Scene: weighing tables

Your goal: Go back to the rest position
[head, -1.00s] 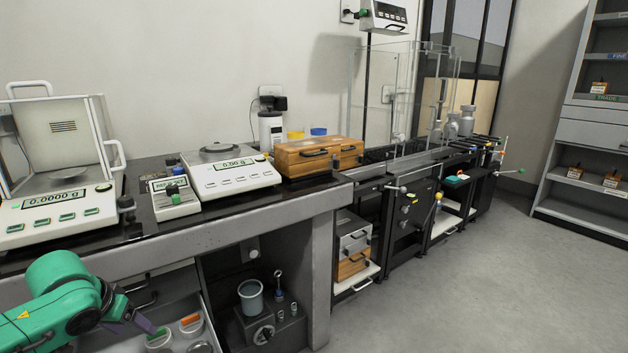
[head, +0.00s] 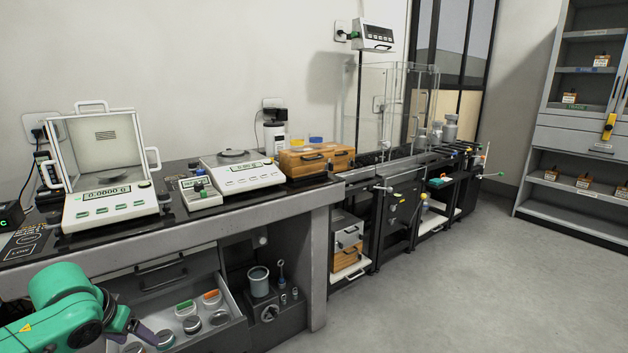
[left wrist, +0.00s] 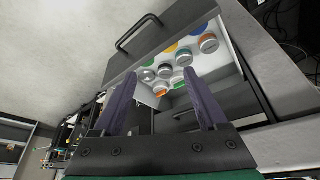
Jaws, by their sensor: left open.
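My left gripper shows in the left wrist view (left wrist: 158,108) with its two purple fingers apart and nothing between them. In the head view my green left arm comes in at the lower left, and the gripper (head: 140,338) is partly cut off by the bottom edge. It is by the open drawer (head: 232,318) under the near table. Several round tins with coloured labels (head: 210,298) stand in the drawer; they also show beyond the fingers in the left wrist view (left wrist: 208,43). My right gripper is not in view.
The weighing table (head: 240,215) carries an analytical balance (head: 115,210), a second balance (head: 245,178) and a wooden case (head: 305,163). A grey pot (head: 259,283) stands in a bay beside the drawer. Shelves (head: 572,208) stand far right. The floor (head: 440,285) between is clear.

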